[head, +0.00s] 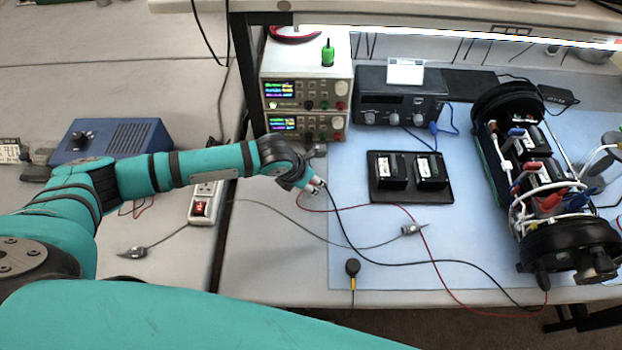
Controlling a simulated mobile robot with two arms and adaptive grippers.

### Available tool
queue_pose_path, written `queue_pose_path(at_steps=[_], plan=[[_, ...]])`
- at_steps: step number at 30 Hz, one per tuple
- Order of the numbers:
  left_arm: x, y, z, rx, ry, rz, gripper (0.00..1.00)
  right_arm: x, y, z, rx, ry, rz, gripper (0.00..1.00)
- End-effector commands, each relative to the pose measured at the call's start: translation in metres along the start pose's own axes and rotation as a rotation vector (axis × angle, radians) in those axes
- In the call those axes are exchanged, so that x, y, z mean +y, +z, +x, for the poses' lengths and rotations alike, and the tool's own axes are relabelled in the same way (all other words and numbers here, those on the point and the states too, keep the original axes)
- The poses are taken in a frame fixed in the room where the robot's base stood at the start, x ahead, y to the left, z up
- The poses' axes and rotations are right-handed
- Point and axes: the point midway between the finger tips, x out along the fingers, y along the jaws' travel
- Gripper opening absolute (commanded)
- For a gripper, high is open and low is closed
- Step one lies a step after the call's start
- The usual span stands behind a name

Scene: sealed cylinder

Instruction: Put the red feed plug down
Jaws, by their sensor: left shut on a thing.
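My left gripper (316,187) is at the end of the teal arm, over the left edge of the blue mat (300,265) area, in front of the power supplies. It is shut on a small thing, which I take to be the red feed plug. The plug is mostly hidden by the fingers and too small to make out. A thin red lead (428,245) runs from near the gripper across the mat to the sealed cylinder's near end. A black cable (420,262) also runs from by the gripper toward that end. My right gripper is not in view.
The opened cylinder assembly (545,170) lies at the right. A black tray (410,196) holds two battery packs. Stacked power supplies (306,92) and a dark instrument (400,101) stand behind. A grey cable with a probe (411,229) crosses the mat. A power strip (203,203) lies left.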

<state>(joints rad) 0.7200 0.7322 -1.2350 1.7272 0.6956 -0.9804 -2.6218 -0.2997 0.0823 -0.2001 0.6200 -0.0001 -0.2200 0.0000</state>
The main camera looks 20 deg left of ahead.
Motion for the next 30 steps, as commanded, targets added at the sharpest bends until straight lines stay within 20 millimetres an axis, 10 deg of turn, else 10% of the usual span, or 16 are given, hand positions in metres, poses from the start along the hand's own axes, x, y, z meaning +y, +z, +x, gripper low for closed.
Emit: queue_pose_path(at_steps=[7,8,12,23,30], plan=[[0.0,-0.005,0.006,0.006,0.001,0.0,0.0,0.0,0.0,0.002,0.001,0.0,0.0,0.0],[0.0,-0.006,0.006,0.007,0.001,0.0,0.25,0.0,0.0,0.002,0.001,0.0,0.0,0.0],[0.0,-0.007,0.007,0.011,0.001,0.0,0.43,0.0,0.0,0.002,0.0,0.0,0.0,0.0],[0.0,-0.006,0.004,0.011,0.001,-0.001,0.44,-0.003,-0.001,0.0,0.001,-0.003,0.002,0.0],[0.001,0.001,-0.032,0.003,0.003,0.001,0.44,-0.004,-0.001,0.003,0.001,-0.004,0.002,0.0]])
